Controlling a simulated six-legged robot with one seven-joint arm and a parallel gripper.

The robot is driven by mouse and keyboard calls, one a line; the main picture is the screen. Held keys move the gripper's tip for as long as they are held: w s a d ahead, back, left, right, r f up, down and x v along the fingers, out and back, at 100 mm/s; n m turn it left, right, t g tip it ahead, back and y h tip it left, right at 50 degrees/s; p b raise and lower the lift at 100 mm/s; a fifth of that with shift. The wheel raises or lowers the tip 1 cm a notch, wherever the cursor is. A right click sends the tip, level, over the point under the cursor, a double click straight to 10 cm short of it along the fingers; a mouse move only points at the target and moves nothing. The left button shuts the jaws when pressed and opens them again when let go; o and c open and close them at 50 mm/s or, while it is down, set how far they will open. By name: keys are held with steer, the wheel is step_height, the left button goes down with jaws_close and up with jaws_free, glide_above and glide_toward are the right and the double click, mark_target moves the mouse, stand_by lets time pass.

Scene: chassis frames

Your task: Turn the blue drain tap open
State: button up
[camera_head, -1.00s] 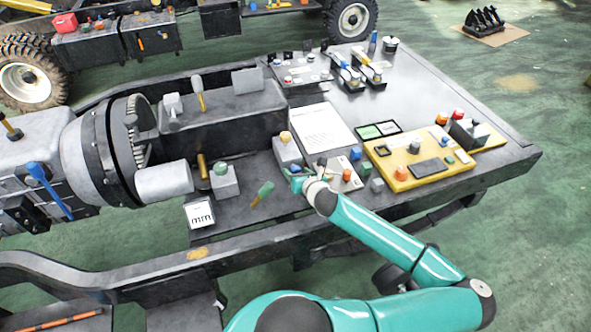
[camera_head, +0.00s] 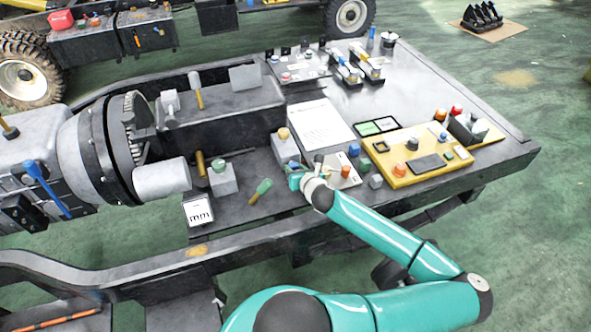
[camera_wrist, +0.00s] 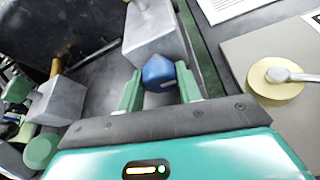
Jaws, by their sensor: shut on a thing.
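The blue drain tap (camera_wrist: 158,72) is a rounded blue knob on the front of a grey block (camera_wrist: 150,32) in the wrist view. My gripper (camera_wrist: 160,86) has one green finger on each side of it and is shut on it. In the head view my gripper (camera_head: 296,181) is low at the front of the grey block (camera_head: 286,149), which carries a yellow knob (camera_head: 283,133) on top. The tap is mostly hidden there by my gripper and wrist.
Left of my gripper stand a grey block with a green knob (camera_head: 221,182) and a green-ended handle (camera_head: 262,188). Close on the right is a pale panel with an orange knob (camera_head: 346,171). A yellow board (camera_head: 400,175) lies farther right.

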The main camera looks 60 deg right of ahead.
steer(key=n+g+h, duration=0.1)
steer(key=n, duration=0.2)
steer(key=shift+w+a+n+g+h, duration=0.1)
steer(key=shift+n+g+h, duration=0.2)
steer(key=shift+g+h, duration=0.1)
steer(key=shift+w+n+g+h, duration=0.1)
steer(key=shift+n+g+h, duration=0.75)
steer(key=shift+n, duration=0.75)
steer(key=shift+t+h, duration=0.25)
steer(key=o, duration=1)
steer(key=shift+f, duration=0.1)
